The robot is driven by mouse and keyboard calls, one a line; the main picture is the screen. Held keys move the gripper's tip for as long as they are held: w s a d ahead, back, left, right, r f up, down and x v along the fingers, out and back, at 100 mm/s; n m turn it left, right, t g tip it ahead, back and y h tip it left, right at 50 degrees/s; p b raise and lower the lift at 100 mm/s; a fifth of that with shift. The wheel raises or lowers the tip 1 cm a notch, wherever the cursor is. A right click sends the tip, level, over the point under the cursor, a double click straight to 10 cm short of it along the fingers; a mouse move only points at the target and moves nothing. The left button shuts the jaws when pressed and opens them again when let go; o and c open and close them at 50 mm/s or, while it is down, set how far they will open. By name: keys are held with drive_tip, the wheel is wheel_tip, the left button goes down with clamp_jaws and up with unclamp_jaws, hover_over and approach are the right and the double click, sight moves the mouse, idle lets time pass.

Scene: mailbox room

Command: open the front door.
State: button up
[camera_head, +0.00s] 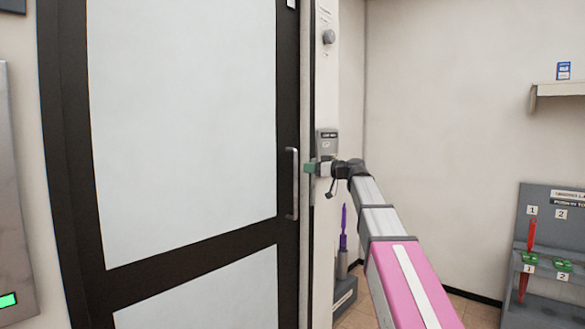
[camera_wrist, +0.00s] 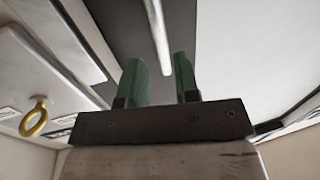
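The front door (camera_head: 180,130) has a dark frame and pale panels, and it looks closed. Its upright metal handle (camera_head: 292,184) is at the door's right edge, and a pale bar that looks like this handle (camera_wrist: 157,35) also shows in the wrist view, ahead of the gap between my fingers. My gripper (camera_head: 309,168) is just right of the handle in the head view. In the wrist view its two green fingers (camera_wrist: 158,82) are apart with nothing between them. I see no contact with the handle.
A labelled grey box (camera_head: 327,141) and a round knob (camera_head: 329,37) are on the wall right of the door. A purple-handled item (camera_head: 344,226) stands below my arm. A grey rack (camera_head: 540,235) and a shelf (camera_head: 560,90) are at right. A yellow ring (camera_wrist: 33,118) hangs in the wrist view.

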sight(292, 166)
drive_tip(key=x, duration=0.8)
drive_tip(key=shift+w+a, duration=0.15)
drive_tip(key=shift+a, duration=0.1)
clamp_jaws()
